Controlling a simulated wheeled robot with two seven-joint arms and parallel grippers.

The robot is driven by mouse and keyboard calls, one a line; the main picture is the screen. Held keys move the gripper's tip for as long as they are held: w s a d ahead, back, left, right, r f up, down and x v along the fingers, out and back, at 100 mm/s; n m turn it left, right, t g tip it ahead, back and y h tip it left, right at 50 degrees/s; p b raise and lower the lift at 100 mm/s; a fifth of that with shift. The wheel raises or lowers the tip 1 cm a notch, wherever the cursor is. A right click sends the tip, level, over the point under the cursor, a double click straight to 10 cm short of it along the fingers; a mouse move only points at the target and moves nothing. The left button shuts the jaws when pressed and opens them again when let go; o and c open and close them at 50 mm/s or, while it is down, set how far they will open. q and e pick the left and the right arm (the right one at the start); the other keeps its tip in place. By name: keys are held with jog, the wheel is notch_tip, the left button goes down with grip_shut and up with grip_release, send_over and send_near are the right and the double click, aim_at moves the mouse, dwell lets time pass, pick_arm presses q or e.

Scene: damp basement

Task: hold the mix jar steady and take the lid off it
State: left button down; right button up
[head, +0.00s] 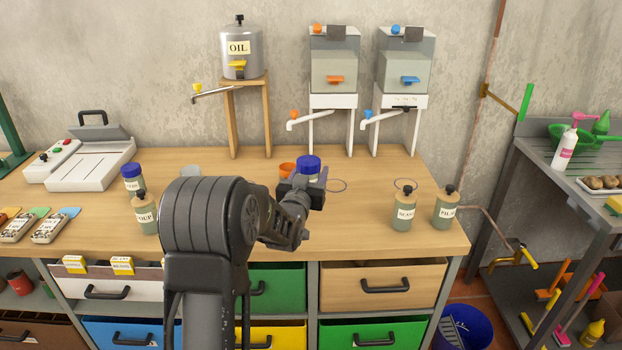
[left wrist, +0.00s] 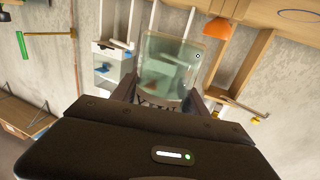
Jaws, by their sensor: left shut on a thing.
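The mix jar (head: 308,179) is a clear jar with a blue lid (head: 309,164) on its top, standing upright at the middle of the bench. My left gripper (head: 300,190) is shut on the jar's body, below the lid. In the left wrist view the greenish clear jar (left wrist: 168,62) sits between my left gripper's two fingers (left wrist: 165,100). My arm and gripper hide most of the jar in the head view, and its label cannot be read. My right gripper is in neither view.
An orange cup (head: 287,170) stands close behind the jar on the left. A second blue-lidded jar (head: 132,177) and a soup bottle (head: 145,213) stand left. Two labelled bottles (head: 404,213) (head: 445,208) stand right. Tank spouts (head: 305,119) hang behind. The bench between jar and right bottles is clear.

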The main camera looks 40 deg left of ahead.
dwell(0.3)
pick_arm(q)
jog(key=c, duration=1.1)
grip_release()
grip_shut()
jog(key=shift+r, duration=0.1)
jog(key=shift+r, duration=0.45)
jog(key=s+d+f+m+h, duration=0.1)
jog(key=d+f, duration=0.3)
jog(key=d, duration=0.6)
jog(key=s+d+f+m+t+h, duration=0.1)
jog(key=s+d+f+m+h, duration=0.1)
jog(key=d, duration=0.8)
jog(key=s+d+f+m+h, duration=0.1)
jog(key=d+f, duration=0.4)
jog(key=d, duration=0.5)
jog(key=s+h, duration=0.1)
jog(key=h, duration=0.1)
jog(key=shift+f+h, duration=0.3)
jog(key=shift+h, duration=0.1)
jog(key=shift+s, duration=0.1)
